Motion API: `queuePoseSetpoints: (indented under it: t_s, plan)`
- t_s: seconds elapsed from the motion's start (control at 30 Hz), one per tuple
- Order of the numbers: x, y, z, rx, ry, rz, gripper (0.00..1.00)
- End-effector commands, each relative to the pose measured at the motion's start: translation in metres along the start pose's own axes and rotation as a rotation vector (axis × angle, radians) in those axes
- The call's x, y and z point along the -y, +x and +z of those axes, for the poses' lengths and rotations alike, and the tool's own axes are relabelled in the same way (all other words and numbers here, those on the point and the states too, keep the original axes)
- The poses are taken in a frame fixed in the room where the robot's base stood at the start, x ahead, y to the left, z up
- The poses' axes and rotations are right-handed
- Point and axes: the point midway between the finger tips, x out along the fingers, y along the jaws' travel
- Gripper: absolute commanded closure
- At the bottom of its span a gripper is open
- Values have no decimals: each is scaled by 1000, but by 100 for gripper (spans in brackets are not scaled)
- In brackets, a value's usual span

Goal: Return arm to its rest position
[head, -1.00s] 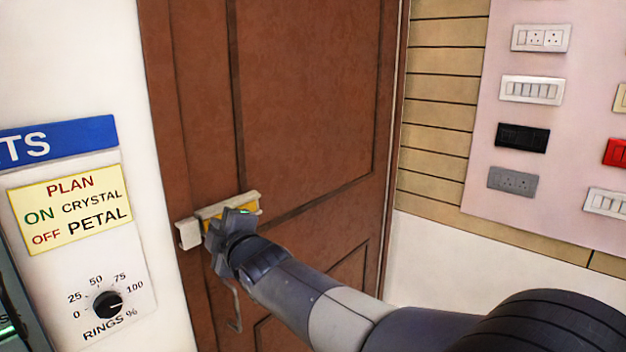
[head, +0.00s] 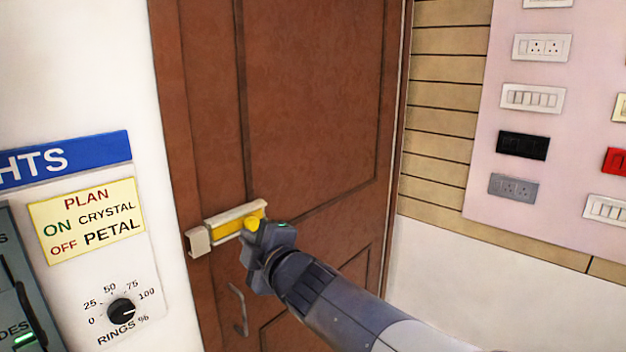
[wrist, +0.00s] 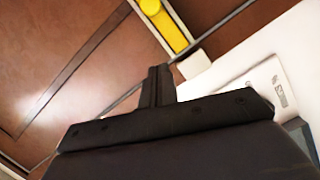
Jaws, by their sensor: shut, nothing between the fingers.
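My gripper (head: 258,250) is in front of the brown door in the head view, just below and right of the door's latch. In the wrist view my gripper (wrist: 158,80) shows its two dark fingers shut together with nothing between them. The latch (head: 227,223) has a pale housing, a yellow bar and a round yellow knob (head: 252,224). The knob also shows in the wrist view (wrist: 150,6), apart from the fingertips there. Part of the latch's right end is hidden behind my gripper in the head view.
The brown door (head: 310,110) fills the middle. A hook-like handle (head: 240,310) hangs below the latch. At left are a yellow sign (head: 87,220) and a dial (head: 121,310) on the white wall. A pink board (head: 580,130) with several switch plates is at right.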

Motion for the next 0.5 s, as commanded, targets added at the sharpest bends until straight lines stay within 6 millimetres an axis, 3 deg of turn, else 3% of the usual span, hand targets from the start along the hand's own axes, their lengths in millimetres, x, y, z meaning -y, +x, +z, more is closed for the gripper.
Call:
queuePoseSetpoints:
  t_s: [0.17,0.5]
  plan:
    - [-1,-26,0,0,-1,2,100]
    - [1,29,0,-1,1,-2,100]
